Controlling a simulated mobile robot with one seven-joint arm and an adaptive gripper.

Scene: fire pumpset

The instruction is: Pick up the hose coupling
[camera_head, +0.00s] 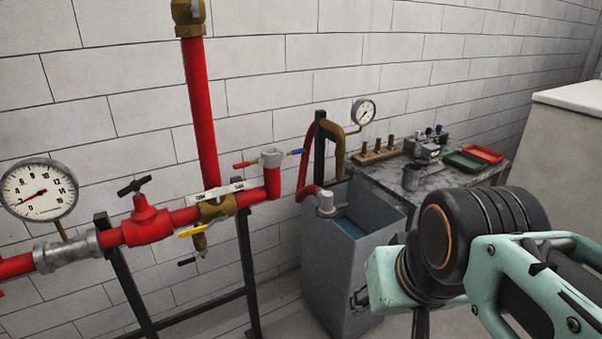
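A grey hose coupling (326,204) sits at the end of a red hose (311,191), by the upper left rim of a grey tank. It appears upright, and I cannot tell whether it rests on the rim or hangs there. My arm's dark and mint-green links fill the lower right, in front of the tank's right side. I cannot make out gripper fingers, and nothing of mine touches the coupling in this view.
The tank (325,265) holds blue water. Red pipework (207,130) with valves and a gauge (39,190) stands left. A bench (455,178) behind carries brass fittings (376,152), a grey cup (411,177) and green and red trays (465,160). A pale cabinet (572,97) stands right.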

